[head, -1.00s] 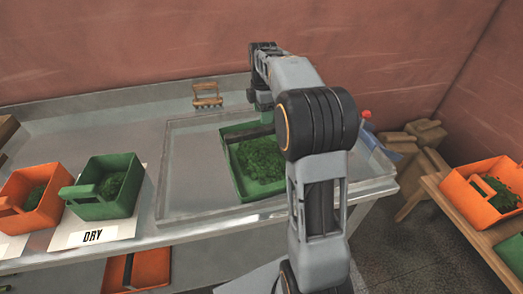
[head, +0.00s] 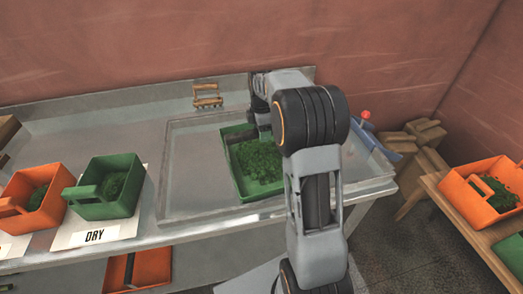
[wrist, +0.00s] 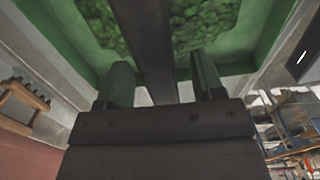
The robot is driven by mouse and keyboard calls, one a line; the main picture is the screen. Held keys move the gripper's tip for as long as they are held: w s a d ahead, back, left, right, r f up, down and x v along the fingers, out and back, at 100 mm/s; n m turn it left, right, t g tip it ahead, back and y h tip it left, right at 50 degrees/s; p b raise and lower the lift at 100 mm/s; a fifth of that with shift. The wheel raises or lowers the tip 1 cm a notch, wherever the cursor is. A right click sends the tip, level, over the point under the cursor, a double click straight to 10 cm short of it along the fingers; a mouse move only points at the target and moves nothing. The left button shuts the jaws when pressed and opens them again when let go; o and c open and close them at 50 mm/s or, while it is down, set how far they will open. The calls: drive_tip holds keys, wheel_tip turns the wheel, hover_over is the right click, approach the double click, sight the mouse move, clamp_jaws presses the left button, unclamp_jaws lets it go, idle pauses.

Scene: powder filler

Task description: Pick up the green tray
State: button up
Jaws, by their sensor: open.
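A green tray (head: 228,163) filled with green leafy stuff stands in the shallow metal basin at the middle of the bench. My gripper (wrist: 162,68) is open at the handle, with one finger on each side of the bar in the wrist view. The bar looks untouched by the fingers. In the head view my gripper (head: 264,128) is over the tray's far right part, partly hidden by my arm. A second green tray (head: 103,208) stands at the left behind the DRY label.
An orange tray (head: 45,215) stands left of the second green one, and another orange tray (head: 476,205) is on the right table. A small wooden rack (head: 207,96) stands behind the basin (head: 190,200). The basin's left part is clear.

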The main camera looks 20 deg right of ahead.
drive_tip(key=shift+c, duration=0.4)
clamp_jaws()
